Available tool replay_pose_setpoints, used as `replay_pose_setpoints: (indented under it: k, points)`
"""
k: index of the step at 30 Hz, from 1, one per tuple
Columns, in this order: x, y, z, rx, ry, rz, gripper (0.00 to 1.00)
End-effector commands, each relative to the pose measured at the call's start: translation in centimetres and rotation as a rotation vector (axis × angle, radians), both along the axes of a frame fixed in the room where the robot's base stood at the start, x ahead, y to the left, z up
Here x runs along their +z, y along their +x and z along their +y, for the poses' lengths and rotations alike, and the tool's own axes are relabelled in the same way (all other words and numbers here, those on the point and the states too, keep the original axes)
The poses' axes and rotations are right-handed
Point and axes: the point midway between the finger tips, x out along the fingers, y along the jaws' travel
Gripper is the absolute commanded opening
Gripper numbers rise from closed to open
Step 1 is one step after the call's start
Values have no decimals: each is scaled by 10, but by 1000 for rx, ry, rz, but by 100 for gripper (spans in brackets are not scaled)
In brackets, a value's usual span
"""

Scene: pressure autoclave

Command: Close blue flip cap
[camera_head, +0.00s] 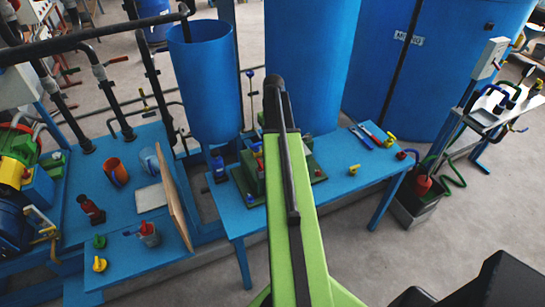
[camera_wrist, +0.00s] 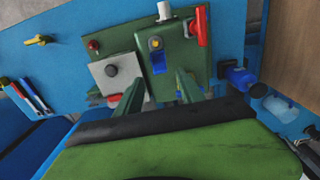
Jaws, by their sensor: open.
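A small blue part with a yellow patch (camera_wrist: 156,43) sits on the green block of a device in the wrist view. It looks like the blue flip cap, but its hinge and how far open it is cannot be made out. The green device (camera_wrist: 183,60) stands on the blue table and also shows in the head view (camera_head: 243,178), partly behind my arm. My gripper (camera_wrist: 158,90) is open, its two green fingers apart above the near side of the device. In the head view my arm hides the fingertips.
A red lever (camera_wrist: 202,27) and a white cylinder (camera_wrist: 164,10) rise from the device. A blue bottle (camera_wrist: 238,76) stands close at the right. A large blue tank (camera_head: 310,65) stands behind the table.

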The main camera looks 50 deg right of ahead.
Motion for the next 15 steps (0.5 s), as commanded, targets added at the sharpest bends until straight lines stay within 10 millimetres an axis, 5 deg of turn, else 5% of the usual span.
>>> replay_pose_setpoints:
  k: [1,6,15]
  points:
    - [-22,0,0,0,0,0,45]
    - [-46,0,0,1,0,0,45]
    - [-48,1,1,1,0,0,45]
